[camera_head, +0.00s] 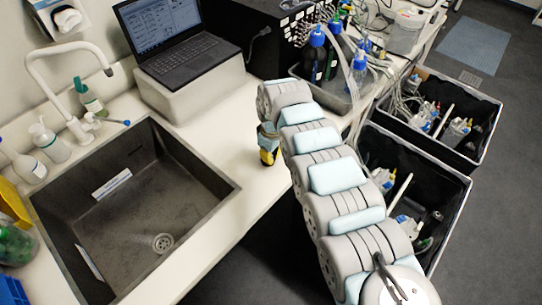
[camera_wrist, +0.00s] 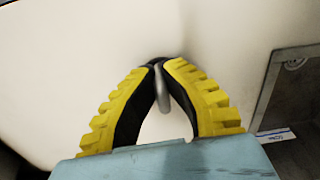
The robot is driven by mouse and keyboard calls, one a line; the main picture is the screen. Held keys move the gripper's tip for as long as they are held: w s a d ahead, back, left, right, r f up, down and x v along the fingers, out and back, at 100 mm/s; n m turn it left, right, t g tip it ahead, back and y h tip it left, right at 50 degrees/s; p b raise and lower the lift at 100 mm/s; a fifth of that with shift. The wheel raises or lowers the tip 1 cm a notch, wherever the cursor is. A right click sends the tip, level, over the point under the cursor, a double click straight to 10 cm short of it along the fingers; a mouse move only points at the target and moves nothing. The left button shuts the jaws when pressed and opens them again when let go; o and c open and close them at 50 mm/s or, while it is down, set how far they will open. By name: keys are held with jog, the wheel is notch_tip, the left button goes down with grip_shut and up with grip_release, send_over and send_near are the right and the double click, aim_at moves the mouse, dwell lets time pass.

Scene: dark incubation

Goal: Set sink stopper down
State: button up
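My gripper (camera_head: 268,157) is over the white counter's front part, right of the sink, pointing down. In the wrist view its yellow and black fingers (camera_wrist: 160,64) come together at the tips on a thin grey piece, which I take to be the sink stopper (camera_wrist: 163,92). The stopper is seen edge-on between the fingertips. I cannot tell whether it touches the counter. In the head view I cannot make out the stopper.
The white counter (camera_head: 245,115) is clear around my gripper. A laptop (camera_head: 185,55) on a white block stands behind. Bottles in a tray (camera_head: 330,95) are at the back right. A faucet (camera_head: 65,90) and soap bottles (camera_head: 50,142) line the sink's left. Black crates (camera_head: 455,190) stand right.

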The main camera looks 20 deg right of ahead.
jog(key=o, duration=0.4)
jog(key=shift+r, duration=0.1)
jog(key=shift+d+r+b, duration=0.15)
jog(key=shift+r+b, duration=1.6)
jog(key=shift+r, duration=4.3)
